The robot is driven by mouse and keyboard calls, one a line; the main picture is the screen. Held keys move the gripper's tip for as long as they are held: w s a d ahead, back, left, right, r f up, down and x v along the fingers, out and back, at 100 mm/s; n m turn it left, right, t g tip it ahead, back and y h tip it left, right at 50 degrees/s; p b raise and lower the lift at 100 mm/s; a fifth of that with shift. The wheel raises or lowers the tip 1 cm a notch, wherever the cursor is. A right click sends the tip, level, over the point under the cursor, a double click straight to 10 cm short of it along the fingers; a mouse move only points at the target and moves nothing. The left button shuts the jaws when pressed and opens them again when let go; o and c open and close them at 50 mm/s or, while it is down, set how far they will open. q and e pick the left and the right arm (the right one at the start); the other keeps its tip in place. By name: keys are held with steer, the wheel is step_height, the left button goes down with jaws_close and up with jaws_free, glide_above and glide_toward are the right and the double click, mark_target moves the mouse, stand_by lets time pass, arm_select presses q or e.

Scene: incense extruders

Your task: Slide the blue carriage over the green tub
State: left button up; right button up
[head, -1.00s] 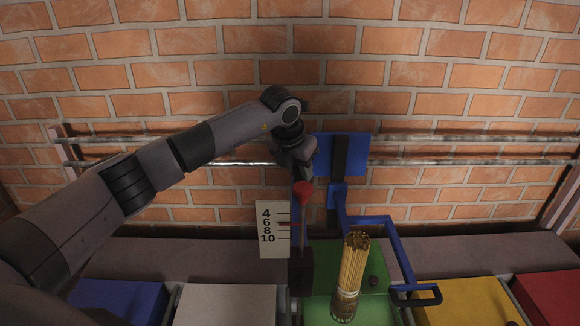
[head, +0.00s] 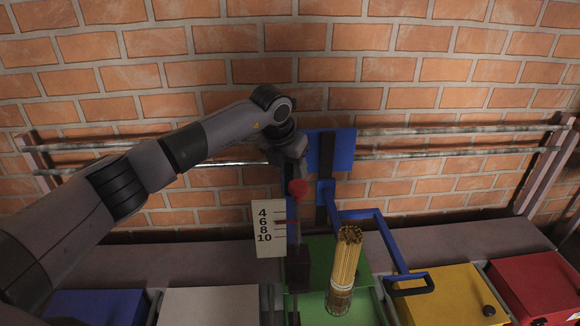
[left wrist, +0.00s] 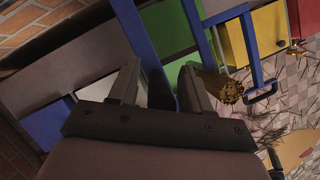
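The blue carriage (head: 343,150) hangs on the two metal rails along the brick wall. Its blue arm reaches forward to a black handle (head: 412,287), and a bundle of sticks (head: 345,268) shows in front of it. The green tub (head: 321,256) lies below the carriage, partly hidden by the bundle and a dark block. My left gripper (head: 296,165) is at the left side of the carriage plate, close against it; contact is hard to tell. In the left wrist view its fingers (left wrist: 158,88) stand apart, with a dark part showing between them. My right gripper is not in view.
The row of tubs runs blue (head: 95,306), white (head: 208,306), green, yellow (head: 445,292), red (head: 530,280). A number scale (head: 268,229) and a red knob (head: 298,188) stand left of the carriage. The rails (head: 450,137) are clear to the right.

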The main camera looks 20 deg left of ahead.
arm_select(q)
steer(key=p+v, duration=0.1)
steer(key=v, duration=0.6)
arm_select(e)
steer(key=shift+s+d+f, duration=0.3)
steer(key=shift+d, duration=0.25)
arm_select(q)
steer(key=shift+r, duration=0.1)
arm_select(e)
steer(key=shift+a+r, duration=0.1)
